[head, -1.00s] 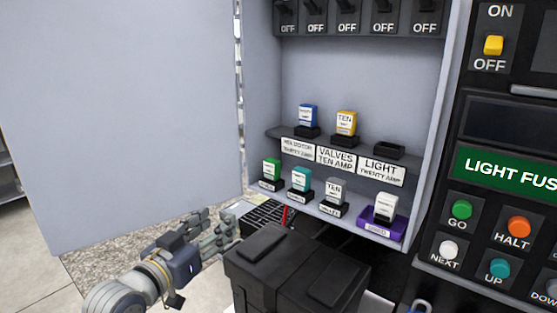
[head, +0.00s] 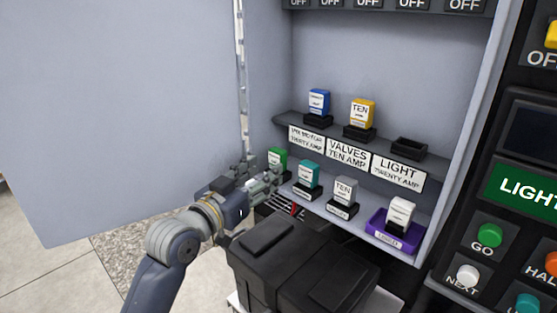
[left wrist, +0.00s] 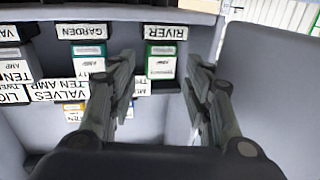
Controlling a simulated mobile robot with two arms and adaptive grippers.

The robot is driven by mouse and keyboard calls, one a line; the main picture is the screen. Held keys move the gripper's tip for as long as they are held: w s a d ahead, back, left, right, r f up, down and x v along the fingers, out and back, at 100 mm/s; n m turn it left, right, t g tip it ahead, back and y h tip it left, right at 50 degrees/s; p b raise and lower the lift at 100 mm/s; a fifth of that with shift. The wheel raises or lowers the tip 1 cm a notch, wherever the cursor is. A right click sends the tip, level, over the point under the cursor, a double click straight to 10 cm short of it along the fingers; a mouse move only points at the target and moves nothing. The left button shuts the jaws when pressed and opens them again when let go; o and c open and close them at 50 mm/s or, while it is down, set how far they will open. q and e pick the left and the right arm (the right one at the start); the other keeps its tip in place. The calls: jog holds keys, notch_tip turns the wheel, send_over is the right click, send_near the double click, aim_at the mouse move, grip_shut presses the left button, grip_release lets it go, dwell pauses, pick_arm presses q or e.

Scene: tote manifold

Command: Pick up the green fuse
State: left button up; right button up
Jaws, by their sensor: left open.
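The green fuse (head: 279,155) has a white label and sits upright in the leftmost holder of the cabinet's lower shelf. My left gripper (head: 264,174) is just in front of it, and its fingers hide the lower part of the fuse. My right gripper is not in view.
A teal fuse (head: 308,174) stands just right of the green one, then a grey-white fuse (head: 343,191) and a white fuse in a purple holder (head: 383,240). Blue and yellow fuses sit on the upper shelf. The open cabinet door (head: 140,110) is close on the left. A black box (head: 300,270) stands below.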

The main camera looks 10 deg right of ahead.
aim_at(275, 163)
pick_arm(q)
jog(key=p+x, duration=0.2)
jog(key=x, duration=0.1)
jog(key=shift+w+d+r, duration=0.1)
jog(key=shift+w+d, duration=0.1)
jog(key=shift+w+d+p, duration=0.35)
jog(key=shift+w+d, duration=0.1)
jog(key=c, duration=0.8)
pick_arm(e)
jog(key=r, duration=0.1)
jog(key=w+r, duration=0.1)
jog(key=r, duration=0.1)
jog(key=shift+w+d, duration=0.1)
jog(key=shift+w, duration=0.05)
